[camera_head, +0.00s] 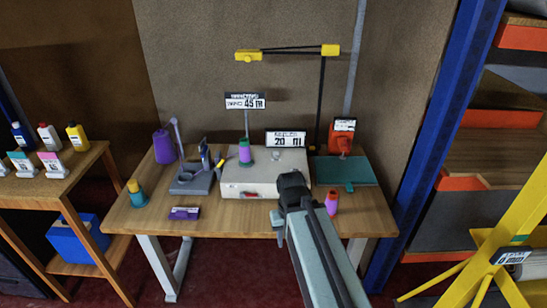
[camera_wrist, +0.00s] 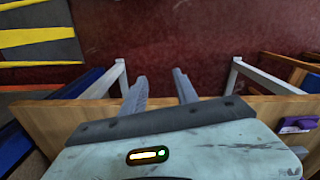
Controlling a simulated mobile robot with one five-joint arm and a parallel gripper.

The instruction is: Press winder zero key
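A white box-shaped machine (camera_head: 262,178) stands mid-table with a display sign reading about "20 01" (camera_head: 286,139) at its back and a purple-and-green spool (camera_head: 245,152) on top. A small red mark shows on its front face. I cannot tell which device is the winder, and no zero key can be made out. In the wrist view my gripper (camera_wrist: 159,75) is open and empty.
The wooden table (camera_head: 225,219) also holds a purple cone, a teal-yellow bottle, a flat purple box (camera_head: 184,213) and a pink spool (camera_head: 331,202). A yellow lamp arm (camera_head: 290,50) rises behind. A blue post (camera_head: 430,130) and yellow frame (camera_head: 500,235) stand right.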

